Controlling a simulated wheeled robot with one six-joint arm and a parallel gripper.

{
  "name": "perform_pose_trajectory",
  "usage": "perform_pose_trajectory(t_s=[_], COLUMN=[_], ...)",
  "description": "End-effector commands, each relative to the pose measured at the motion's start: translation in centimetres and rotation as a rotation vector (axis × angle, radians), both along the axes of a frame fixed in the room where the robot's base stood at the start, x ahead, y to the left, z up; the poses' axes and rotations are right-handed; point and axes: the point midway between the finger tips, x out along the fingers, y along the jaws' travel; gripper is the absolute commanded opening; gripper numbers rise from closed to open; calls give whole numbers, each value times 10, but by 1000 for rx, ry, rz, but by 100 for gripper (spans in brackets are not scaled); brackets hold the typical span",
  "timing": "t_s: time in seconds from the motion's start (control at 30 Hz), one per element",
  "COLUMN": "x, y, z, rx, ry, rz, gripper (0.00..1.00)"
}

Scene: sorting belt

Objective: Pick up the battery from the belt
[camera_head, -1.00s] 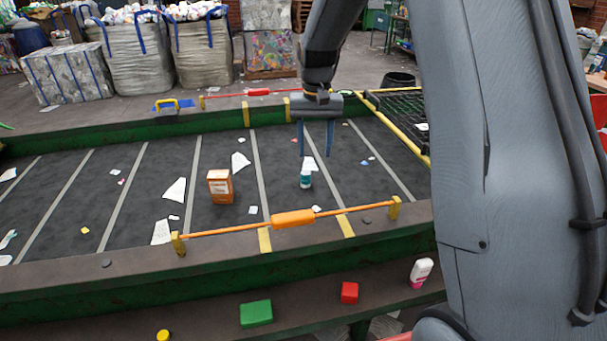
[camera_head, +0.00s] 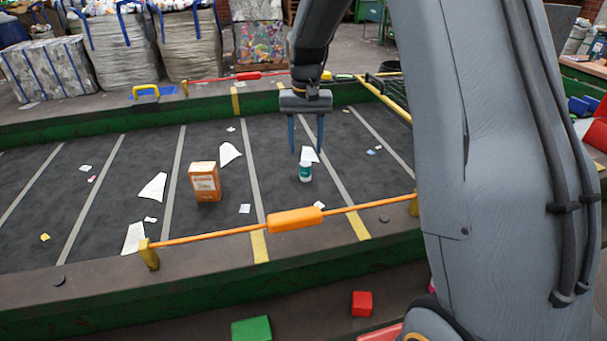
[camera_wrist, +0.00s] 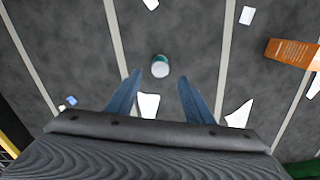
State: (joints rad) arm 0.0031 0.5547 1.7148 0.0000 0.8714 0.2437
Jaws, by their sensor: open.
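A small teal cylinder with a white top (camera_head: 306,173) stands upright on the dark belt (camera_head: 95,215); it may be the battery, but I cannot read its label. In the wrist view the cylinder (camera_wrist: 160,66) lies just beyond the fingertips, centred between them. My gripper (camera_head: 306,150) points down with its two blue fingers apart and nothing between them. It hangs above the belt, close to the cylinder and apparently not touching it. The gripper (camera_wrist: 160,77) also shows open in the wrist view. No other battery-like thing shows on the belt.
An orange box (camera_head: 205,182) stands on the belt left of the cylinder. White scraps (camera_head: 153,187) lie around. An orange-handled bar (camera_head: 295,219) spans the belt's near side; a red one (camera_head: 249,76) runs along the far side. A green block (camera_head: 251,329) and red block (camera_head: 362,303) sit in front.

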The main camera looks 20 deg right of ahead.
Motion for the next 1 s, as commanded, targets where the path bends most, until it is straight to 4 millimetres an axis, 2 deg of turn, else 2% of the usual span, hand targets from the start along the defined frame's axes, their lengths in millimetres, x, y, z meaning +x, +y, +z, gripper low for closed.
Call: perform_pose_trajectory(t_s=[0.6, 0.9, 0.93, 1.0], x=[-3, -3, -3, -3], y=[3, 3, 3, 2], z=[-68, -74, -74, -74], rx=[0, 0, 0, 0], ry=[2, 1, 1, 1], rz=[2, 2, 2, 2], gripper=[48, 48, 46, 34])
